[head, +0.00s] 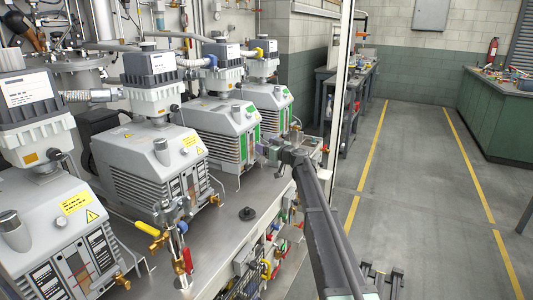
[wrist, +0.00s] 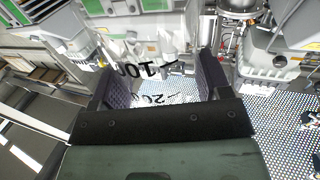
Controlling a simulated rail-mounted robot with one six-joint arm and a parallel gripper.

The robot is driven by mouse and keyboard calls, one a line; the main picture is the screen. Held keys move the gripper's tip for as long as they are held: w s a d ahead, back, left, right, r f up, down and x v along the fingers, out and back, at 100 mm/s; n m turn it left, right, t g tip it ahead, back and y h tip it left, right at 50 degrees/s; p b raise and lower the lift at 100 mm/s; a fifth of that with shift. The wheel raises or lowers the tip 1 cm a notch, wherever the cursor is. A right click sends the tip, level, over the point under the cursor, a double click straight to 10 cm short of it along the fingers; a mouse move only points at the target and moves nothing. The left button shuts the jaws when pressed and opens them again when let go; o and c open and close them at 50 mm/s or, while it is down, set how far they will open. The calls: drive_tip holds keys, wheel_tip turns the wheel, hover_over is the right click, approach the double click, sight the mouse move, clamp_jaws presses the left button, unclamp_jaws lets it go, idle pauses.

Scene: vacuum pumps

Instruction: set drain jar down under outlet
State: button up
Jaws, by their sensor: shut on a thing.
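My gripper (head: 285,147) is at the end of the dark arm reaching in from the lower right, over the right edge of the metal bench. In the wrist view, my gripper (wrist: 164,82) has its two purple-grey pads closed on the sides of a clear drain jar (wrist: 160,98) with black 100 and 200 marks. In the head view the jar is too small and see-through to make out clearly. Brass drain outlets with coloured handles show on the nearer pumps, one with a red handle (head: 187,260). I cannot tell which outlet the task means.
Several grey vacuum pumps (head: 150,150) stand in a row on the metal bench (head: 225,235). A small black knob-like part (head: 247,213) stands on its clear front strip. A white post (head: 342,90) rises beyond my gripper. The floor aisle (head: 410,180) at right is open.

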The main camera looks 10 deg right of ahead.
drive_tip(key=shift+f, duration=0.15)
wheel_tip(320, 180, down, 20)
drive_tip(key=b, duration=2)
drive_tip(key=shift+r, duration=0.3)
drive_tip(key=shift+f, duration=0.2)
drive_tip(key=o, duration=0.9)
drive_tip(key=shift+o, duration=0.2)
